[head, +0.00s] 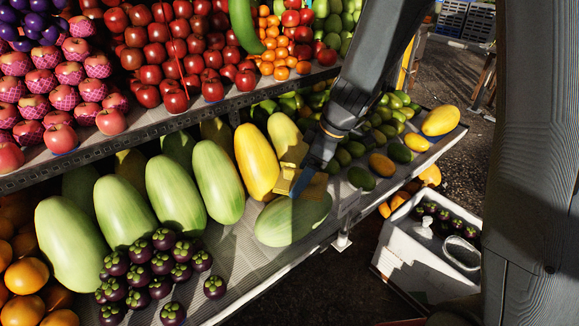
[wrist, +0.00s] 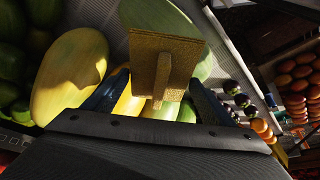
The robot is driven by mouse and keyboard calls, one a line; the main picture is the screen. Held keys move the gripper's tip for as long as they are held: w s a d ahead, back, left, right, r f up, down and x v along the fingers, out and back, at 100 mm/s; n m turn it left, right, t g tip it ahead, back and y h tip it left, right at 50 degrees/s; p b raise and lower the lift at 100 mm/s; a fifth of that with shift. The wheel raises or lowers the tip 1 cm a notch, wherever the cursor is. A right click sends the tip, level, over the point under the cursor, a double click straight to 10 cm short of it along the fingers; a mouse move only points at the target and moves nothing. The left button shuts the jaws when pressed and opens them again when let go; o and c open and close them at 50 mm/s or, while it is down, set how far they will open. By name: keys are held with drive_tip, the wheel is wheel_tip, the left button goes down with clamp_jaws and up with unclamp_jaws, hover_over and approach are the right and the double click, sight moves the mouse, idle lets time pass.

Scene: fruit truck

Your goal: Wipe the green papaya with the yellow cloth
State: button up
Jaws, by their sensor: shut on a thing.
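A pale green papaya (head: 293,218) lies on its side near the front edge of the lower shelf, apart from the upright row of papayas. My gripper (head: 302,182) is just above it, pointing down, shut on the yellow cloth (head: 286,179). In the wrist view the cloth (wrist: 150,48) is a flat, stiff-looking square with a raised grip between my fingers (wrist: 160,90). It hides part of the green papaya (wrist: 150,14) behind it. I cannot tell whether the cloth touches the papaya.
Several large green papayas (head: 180,190) and a yellow papaya (head: 257,162) lean to the left. Mangosteens (head: 163,263) sit in front of them. Mangoes (head: 381,165) lie to the right. The upper shelf's metal edge (head: 165,131) runs above. A white box (head: 425,262) stands below right.

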drive_tip(key=shift+r+p, duration=0.95)
drive_tip(key=shift+r, duration=0.95)
